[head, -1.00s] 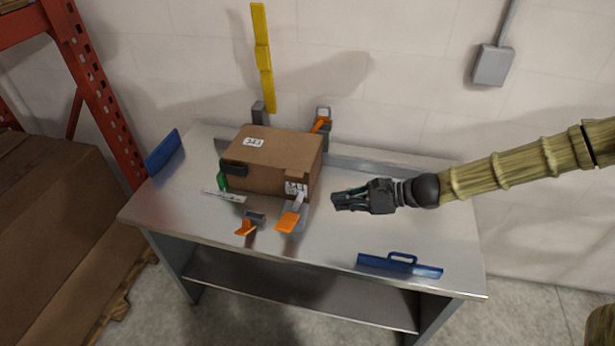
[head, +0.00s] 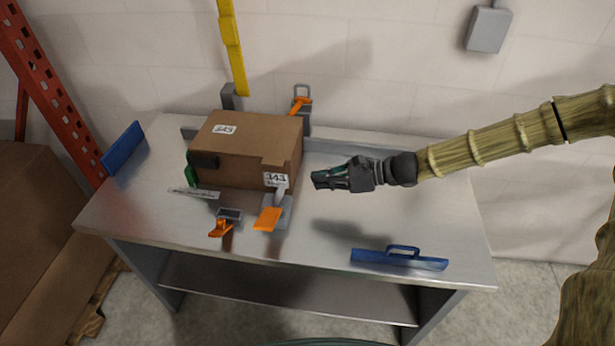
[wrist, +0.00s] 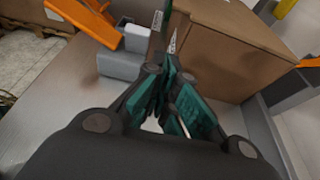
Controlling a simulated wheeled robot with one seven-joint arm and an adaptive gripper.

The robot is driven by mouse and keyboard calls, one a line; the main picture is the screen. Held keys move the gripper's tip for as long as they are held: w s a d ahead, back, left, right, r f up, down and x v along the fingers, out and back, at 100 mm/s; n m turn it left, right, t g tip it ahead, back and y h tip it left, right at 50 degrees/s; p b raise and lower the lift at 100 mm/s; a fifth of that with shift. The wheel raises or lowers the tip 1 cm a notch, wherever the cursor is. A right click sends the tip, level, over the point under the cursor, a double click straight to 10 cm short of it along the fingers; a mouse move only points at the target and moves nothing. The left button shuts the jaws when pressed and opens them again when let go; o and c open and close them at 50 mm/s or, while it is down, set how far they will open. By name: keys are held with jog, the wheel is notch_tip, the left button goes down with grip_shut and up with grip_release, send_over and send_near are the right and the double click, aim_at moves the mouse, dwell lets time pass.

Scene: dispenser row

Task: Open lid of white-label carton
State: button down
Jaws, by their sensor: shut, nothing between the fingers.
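A brown carton (head: 242,150) with white labels reading 343 sits on the metal table. Its top looks closed, with one white label (head: 224,130) on top and another (head: 275,179) at its front right corner. My gripper (head: 318,180) is shut and empty just to the right of the carton, apart from it in the head view. In the wrist view my gripper's teal-padded fingers (wrist: 165,98) point toward the carton (wrist: 235,50), whose side fills the upper right. Whether the fingertips touch it cannot be told there.
An orange-handled clamp (head: 270,215) stands against the carton's front right, another (head: 222,226) lies left of it, and one (head: 300,104) is behind. A blue handled tool (head: 400,259) lies at the front right. The right of the tabletop (head: 400,215) is mostly clear.

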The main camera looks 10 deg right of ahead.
aim_at(290, 173)
jog(key=p+x, duration=0.2)
jog(key=x, duration=0.7)
jog(key=shift+s, duration=0.1)
jog(key=shift+a+r, duration=0.25)
jog(key=shift+r, duration=0.05)
jog(key=shift+r+p, duration=1.1)
jog(key=shift+r, duration=0.55)
jog(key=shift+r, duration=0.1)
